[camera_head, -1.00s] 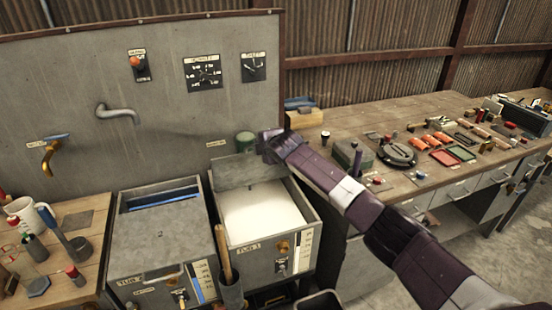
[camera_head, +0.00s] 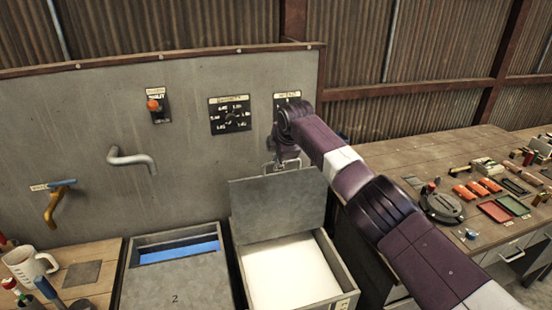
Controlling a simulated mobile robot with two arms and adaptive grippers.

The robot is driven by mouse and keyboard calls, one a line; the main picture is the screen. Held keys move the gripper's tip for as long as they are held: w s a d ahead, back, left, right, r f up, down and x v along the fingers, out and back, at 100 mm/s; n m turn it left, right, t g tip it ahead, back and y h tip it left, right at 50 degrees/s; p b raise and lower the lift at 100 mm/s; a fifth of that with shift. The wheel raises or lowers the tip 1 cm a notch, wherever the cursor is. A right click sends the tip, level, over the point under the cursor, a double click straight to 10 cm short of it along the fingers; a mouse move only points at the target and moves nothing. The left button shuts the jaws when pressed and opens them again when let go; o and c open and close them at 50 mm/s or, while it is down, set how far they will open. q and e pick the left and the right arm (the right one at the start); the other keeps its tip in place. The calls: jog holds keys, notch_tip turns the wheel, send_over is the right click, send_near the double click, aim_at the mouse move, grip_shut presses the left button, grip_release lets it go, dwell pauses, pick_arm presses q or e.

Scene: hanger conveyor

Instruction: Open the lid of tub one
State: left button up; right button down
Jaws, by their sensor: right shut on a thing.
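Tub one (camera_head: 338,272) is the right one of two grey metal tubs below the panel, with white content inside. Its grey lid (camera_head: 275,205) is raised and stands steeply at the back of the opening. My right gripper (camera_head: 283,165) is at the lid's top edge, shut on the lid's handle; the fingers are small and partly hidden by my arm. My left gripper is not in view.
The second tub (camera_head: 175,285), marked 2, stands left with a blue strip showing at its back. A bent spout (camera_head: 132,159) and a brass tap (camera_head: 54,204) stick out of the panel (camera_head: 80,130). A cluttered workbench (camera_head: 405,165) is at right.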

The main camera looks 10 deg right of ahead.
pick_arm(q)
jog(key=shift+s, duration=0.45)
pick_arm(e)
jog(key=shift+s+f, duration=0.1)
jog(key=shift+f, duration=0.1)
jog(key=c, duration=2.1)
grip_release()
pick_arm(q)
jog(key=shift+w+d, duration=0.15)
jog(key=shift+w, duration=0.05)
pick_arm(e)
jog(key=shift+d, duration=0.1)
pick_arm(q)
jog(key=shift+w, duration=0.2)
pick_arm(e)
jog(key=shift+r, duration=0.1)
jog(key=shift+r, duration=0.1)
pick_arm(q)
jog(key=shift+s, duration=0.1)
pick_arm(e)
jog(key=v, duration=1.1)
jog(key=shift+s+r, duration=0.1)
jog(key=shift+r, duration=0.2)
jog(key=shift+f, duration=0.1)
